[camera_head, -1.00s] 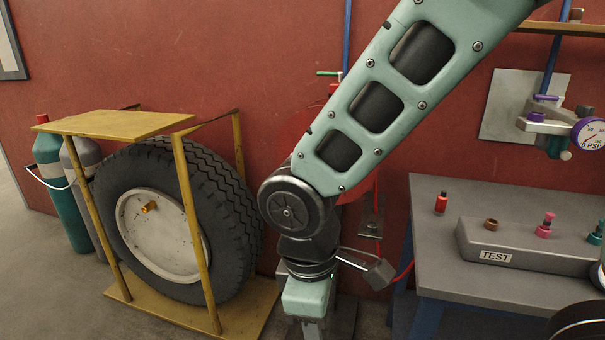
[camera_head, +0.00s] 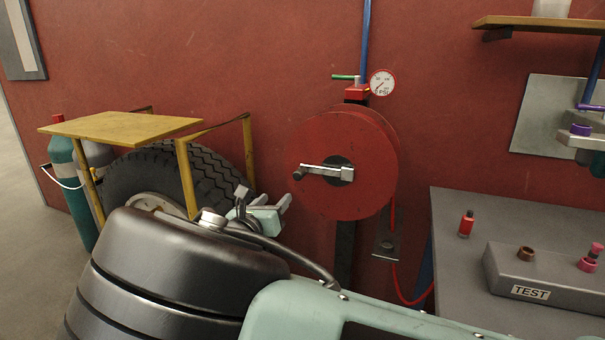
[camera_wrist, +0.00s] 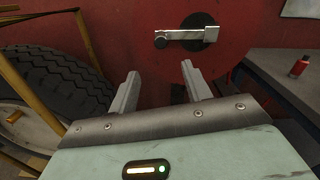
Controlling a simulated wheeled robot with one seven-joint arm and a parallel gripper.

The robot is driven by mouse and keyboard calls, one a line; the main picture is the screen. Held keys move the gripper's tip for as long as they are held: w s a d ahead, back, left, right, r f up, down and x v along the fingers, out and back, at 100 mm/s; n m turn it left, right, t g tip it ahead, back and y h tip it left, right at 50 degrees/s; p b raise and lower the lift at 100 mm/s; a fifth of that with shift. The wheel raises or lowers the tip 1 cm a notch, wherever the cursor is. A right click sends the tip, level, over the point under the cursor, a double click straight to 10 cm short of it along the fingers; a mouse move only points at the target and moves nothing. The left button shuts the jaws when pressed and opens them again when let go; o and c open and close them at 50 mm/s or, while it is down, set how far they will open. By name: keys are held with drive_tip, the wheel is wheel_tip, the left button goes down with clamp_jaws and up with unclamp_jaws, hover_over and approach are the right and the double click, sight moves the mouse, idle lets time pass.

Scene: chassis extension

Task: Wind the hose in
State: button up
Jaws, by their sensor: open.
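A red hose reel (camera_head: 345,195) is fixed on a dark post before the red wall. Its metal crank (camera_head: 325,171) lies nearly level, with a dark knob at its left end. The red hose (camera_head: 393,215) drops from the reel's right side and curves towards the bench. My gripper (camera_head: 284,203) is open and empty, a little left of and below the crank knob. In the wrist view the two fingers of my gripper (camera_wrist: 158,80) point at the reel (camera_wrist: 165,65), with the crank (camera_wrist: 185,36) beyond and above them, apart from the fingers.
A tyre (camera_head: 150,172) in a yellow frame (camera_head: 120,126) stands at left, close to my gripper. The grey bench (camera_head: 455,270) with a test block (camera_head: 515,275) is at right. A gauge (camera_head: 382,83) sits above the reel.

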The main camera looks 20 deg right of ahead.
sight(297, 176)
drive_tip(key=p+x, duration=0.2)
drive_tip(key=x, duration=1.5)
drive_tip(key=shift+d+f, duration=0.1)
clamp_jaws()
